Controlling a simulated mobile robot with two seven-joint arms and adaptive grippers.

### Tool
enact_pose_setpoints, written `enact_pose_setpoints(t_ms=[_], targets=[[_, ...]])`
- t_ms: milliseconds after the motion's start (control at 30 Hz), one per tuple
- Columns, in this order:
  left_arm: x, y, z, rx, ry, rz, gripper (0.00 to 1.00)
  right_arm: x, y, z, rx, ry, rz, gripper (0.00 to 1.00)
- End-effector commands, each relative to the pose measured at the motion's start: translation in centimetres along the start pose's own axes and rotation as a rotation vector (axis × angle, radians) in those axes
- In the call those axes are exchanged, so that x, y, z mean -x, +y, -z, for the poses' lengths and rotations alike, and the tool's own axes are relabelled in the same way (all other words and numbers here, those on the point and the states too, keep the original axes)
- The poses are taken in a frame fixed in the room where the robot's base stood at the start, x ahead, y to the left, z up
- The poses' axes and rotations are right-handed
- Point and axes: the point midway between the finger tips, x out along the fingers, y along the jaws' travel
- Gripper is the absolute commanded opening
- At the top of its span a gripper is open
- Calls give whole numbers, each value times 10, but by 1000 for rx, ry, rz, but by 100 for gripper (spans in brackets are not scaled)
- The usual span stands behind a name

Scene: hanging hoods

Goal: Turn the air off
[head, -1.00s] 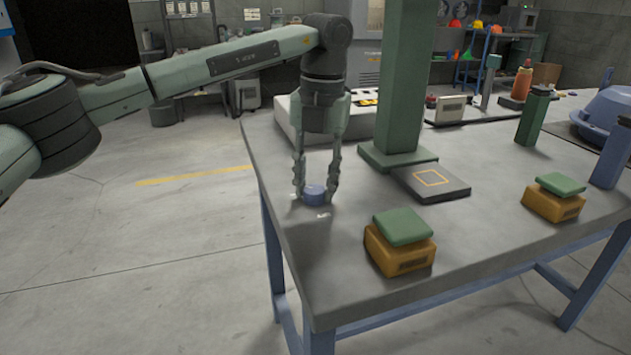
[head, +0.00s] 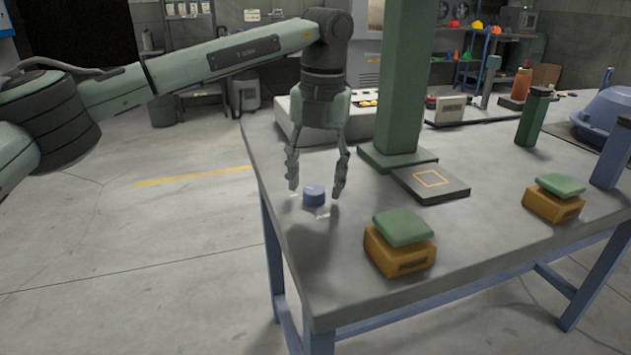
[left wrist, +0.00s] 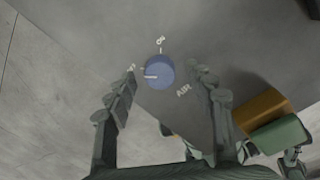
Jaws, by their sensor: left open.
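A round blue knob (head: 314,195) stands on the grey table near its left edge. In the left wrist view the blue knob (left wrist: 160,72) has a white pointer line facing left, towards a small white label. Another small label is at the top, and the word AIR (left wrist: 183,90) is at the lower right. The two small labels are hard to read. My left gripper (head: 316,188) points down with its fingers spread apart on either side of the knob, empty and a little above it.
An orange block with a green top (head: 402,243) stands to the right of the knob, with a similar one (head: 554,198) farther right. A green post (head: 403,80) and a dark plate (head: 431,183) are behind. The table around the knob is clear.

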Motion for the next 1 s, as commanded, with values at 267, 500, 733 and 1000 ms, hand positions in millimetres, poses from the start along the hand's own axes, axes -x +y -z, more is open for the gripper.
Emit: enact_pose_setpoints(t_ms=[267, 500, 733, 1000], targets=[[57, -1, -1, 1, -4, 0, 54, 0, 0, 0, 0, -1, 0, 0], [99, -1, 0, 2, -2, 1, 54, 0, 0, 0, -1, -1, 0, 0], [112, 0, 0, 0, 0, 2, 54, 1, 0, 0, -1, -1, 0, 0], [112, 0, 0, 0, 0, 1, 54, 1, 0, 0, -1, -1, 0, 0]])
